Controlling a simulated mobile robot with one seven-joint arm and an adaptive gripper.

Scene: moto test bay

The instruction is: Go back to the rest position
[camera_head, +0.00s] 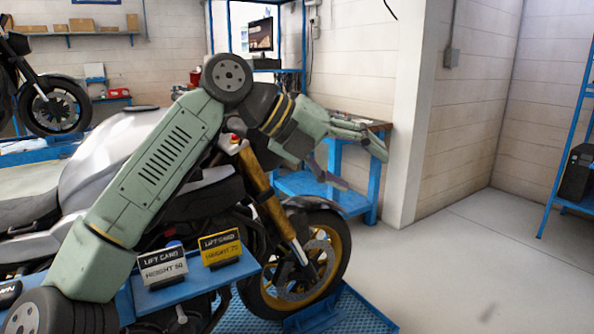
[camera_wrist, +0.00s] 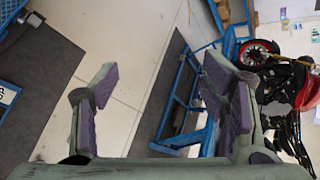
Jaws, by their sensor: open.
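My gripper (camera_head: 360,166) is open and empty in the head view, held out to the right at the end of my green arm, above the motorcycle's front wheel. I cannot tell the exact gap between my arm and the motorcycle.
A white lift card (camera_head: 163,267) and a yellow lift card (camera_head: 220,249) stand on a blue ledge (camera_head: 195,285) beside my arm. A blue workbench (camera_head: 330,192) is behind the gripper. A blue rack (camera_head: 567,130) stands at right. Floor (camera_head: 480,265) is clear at right.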

